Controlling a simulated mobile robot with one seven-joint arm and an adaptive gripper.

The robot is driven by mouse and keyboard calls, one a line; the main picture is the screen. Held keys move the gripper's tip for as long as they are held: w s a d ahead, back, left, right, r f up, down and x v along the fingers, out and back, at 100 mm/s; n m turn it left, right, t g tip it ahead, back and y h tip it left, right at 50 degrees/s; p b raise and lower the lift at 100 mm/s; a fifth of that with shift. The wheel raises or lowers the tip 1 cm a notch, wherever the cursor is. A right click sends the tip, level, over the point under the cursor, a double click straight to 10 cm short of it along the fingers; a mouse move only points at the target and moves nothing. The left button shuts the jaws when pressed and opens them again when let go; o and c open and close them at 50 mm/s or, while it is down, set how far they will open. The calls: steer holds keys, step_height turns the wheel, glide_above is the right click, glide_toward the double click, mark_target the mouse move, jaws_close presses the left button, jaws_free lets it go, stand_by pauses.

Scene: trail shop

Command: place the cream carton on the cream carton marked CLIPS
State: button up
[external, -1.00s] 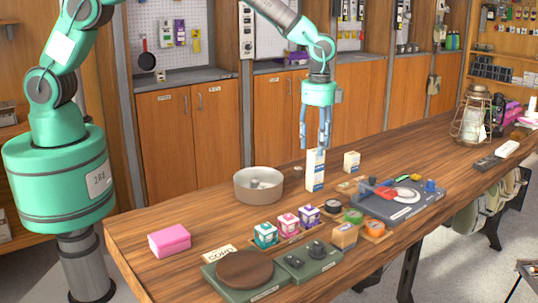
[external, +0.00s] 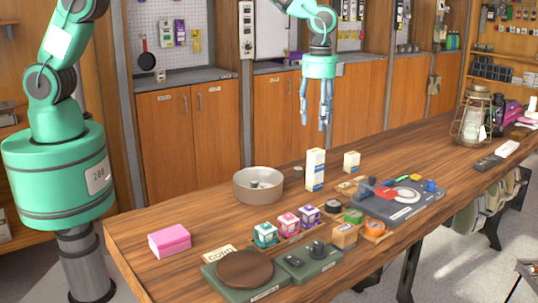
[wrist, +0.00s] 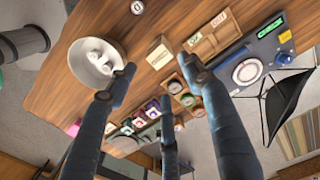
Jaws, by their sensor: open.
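A tall cream column (external: 315,170) stands upright on the table right of the round pan. It looks like one cream carton resting on another, about twice as tall as the single cream carton (external: 351,161) to its right. Blue print shows on it, but I cannot read any CLIPS marking. In the wrist view the cream carton top (wrist: 160,52) shows between and beyond my fingers. My gripper (external: 313,126) is open and empty, above the column with a clear gap, fingers pointing down.
The round pan (external: 240,189) is to the left. Several small coloured boxes (external: 288,223) stand in front. A pink box (external: 169,241) is at the front left. The table between pink box and pan is clear.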

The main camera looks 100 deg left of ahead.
stand_by(0.4)
steer(key=s+d+r+n+t, duration=0.1)
steer(key=s+d+r+n, duration=0.15)
steer(key=s+r, duration=1)
steer(key=s+d+r+n+t, duration=0.2)
steer(key=s+d+r, duration=0.2)
steer(key=s+r, duration=0.8)
steer(key=s+d+r+n+t, duration=0.1)
steer(key=s+d+n, duration=0.1)
steer(key=s, duration=1.1)
steer(key=s+d+r+n+t, duration=0.1)
steer(key=s+d+n, duration=0.1)
steer(key=s, duration=1.2)
steer(key=shift+s+t, duration=0.15)
steer(key=shift+t, duration=0.15)
